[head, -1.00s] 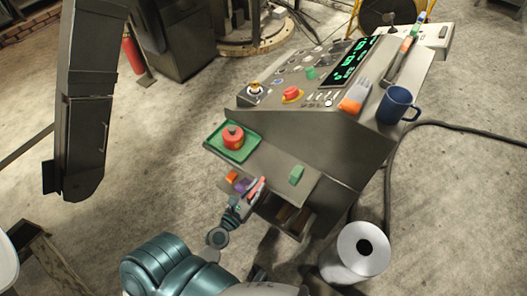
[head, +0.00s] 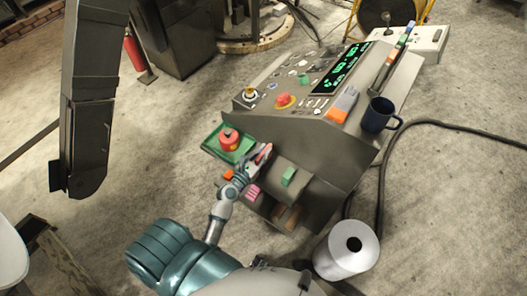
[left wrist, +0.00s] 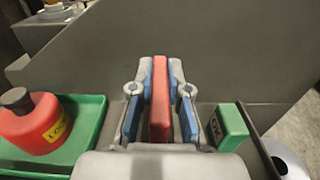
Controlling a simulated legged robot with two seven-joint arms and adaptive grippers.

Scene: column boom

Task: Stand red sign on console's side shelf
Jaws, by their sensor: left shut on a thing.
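The red sign (head: 264,153) is in my left gripper (head: 259,161), whose fingers are shut on it. In the left wrist view the sign (left wrist: 160,95) shows as a narrow red edge between blue-padded fingers (left wrist: 160,105). The gripper is at the console's side shelf (head: 310,186), between the green tray (head: 213,139) and a green block (head: 288,176). The sign's lower end is hidden by the gripper, so I cannot tell whether it touches the shelf. My right gripper is not in view.
A red container (head: 229,140) with a dark knob stands in the tray. The green block (left wrist: 229,127) is close right of the fingers. Orange (head: 228,174) and pink (head: 252,191) pieces are by the shelf's front. A blue mug (head: 378,116) and white roll (head: 347,251) are further right.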

